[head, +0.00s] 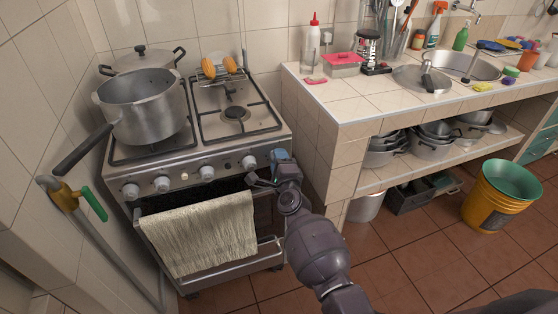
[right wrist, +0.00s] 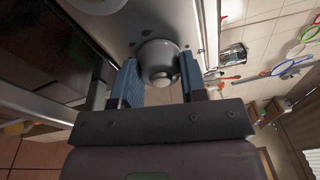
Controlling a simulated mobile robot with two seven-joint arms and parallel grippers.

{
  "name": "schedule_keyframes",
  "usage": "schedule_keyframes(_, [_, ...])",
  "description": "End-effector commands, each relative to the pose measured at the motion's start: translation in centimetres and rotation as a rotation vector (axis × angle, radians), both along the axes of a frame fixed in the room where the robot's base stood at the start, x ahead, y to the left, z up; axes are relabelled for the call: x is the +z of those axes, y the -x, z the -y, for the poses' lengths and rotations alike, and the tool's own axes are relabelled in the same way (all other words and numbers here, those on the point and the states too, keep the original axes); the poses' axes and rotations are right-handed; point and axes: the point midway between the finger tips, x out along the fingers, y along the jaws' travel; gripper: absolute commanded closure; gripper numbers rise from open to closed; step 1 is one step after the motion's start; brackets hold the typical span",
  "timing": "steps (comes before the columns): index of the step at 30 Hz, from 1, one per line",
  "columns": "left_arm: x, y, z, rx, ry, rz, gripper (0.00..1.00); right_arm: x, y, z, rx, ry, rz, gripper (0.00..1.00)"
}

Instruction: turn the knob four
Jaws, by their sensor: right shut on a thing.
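The stove (head: 215,180) has a row of round silver knobs along its front panel, such as the knob (head: 248,162) just left of my right gripper. My right gripper (head: 279,156) is at the right end of this panel. In the right wrist view, a silver knob (right wrist: 158,62) sits between the two blue fingers of the right gripper (right wrist: 160,76), which is shut on it. In the head view the gripper hides this knob. My left gripper is not in view.
A towel (head: 200,235) hangs on the oven door handle below. A large pot (head: 145,105) stands on the left burners, its handle jutting past the front edge. The tiled counter (head: 345,115) is close on the right. A yellow bucket (head: 492,200) stands on the floor.

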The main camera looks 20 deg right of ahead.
Motion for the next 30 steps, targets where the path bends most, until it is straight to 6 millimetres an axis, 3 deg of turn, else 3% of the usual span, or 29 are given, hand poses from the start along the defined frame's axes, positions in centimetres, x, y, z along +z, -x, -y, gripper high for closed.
schedule_keyframes(17, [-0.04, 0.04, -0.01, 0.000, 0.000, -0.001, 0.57, -0.03, 0.01, -0.03, 0.000, -0.031, -0.002, 0.84])
schedule_keyframes(18, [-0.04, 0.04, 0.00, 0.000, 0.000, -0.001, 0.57, -0.03, 0.01, -0.03, 0.000, -0.031, -0.002, 0.55])
schedule_keyframes(22, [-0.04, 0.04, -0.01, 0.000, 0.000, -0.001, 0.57, -0.03, 0.01, -0.03, 0.000, -0.030, -0.001, 0.35])
schedule_keyframes(30, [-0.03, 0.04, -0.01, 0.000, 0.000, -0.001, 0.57, -0.01, 0.04, 0.00, 0.000, -0.029, -0.001, 0.35])
